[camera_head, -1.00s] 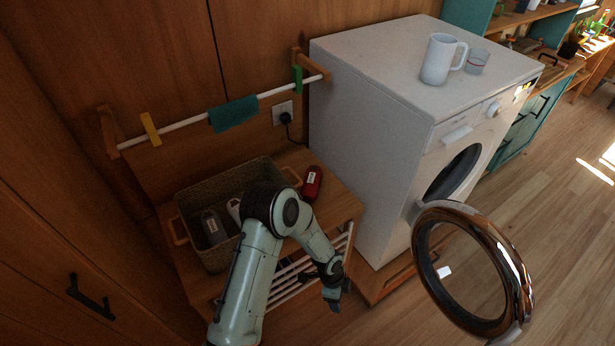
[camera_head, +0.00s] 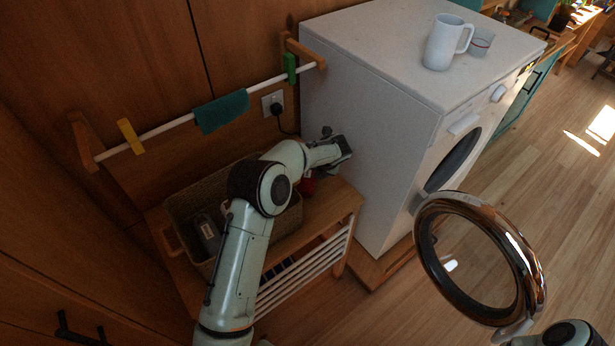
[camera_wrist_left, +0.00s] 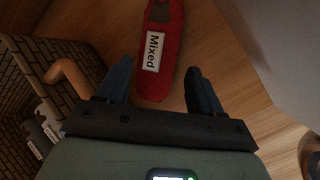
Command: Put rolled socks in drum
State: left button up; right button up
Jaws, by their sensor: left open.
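A red elongated bundle with a white "Mixed" label, apparently the rolled socks (camera_wrist_left: 158,50), lies on the wooden bench. Only a bit of the red bundle (camera_head: 308,185) shows past my arm in the head view. My left gripper (camera_head: 335,150) is over the bench beside the washer's side. In the wrist view my left gripper (camera_wrist_left: 154,82) is open and empty, its fingers on either side of the bundle's near end; contact cannot be told. The washer's drum opening (camera_head: 453,162) is dark, with its round door (camera_head: 425,245) swung open. My right gripper is out of view.
A woven basket (camera_head: 190,205) with labelled grey items stands left on the bench (camera_head: 325,215). A rail (camera_head: 165,127) runs along the wall.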

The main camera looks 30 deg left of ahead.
aim_at(311, 174)
pick_arm(q)
jog(key=shift+x, duration=3.5)
jog(key=shift+f, duration=0.1)
jog(key=shift+s, duration=0.1)
jog(key=c, duration=0.7)
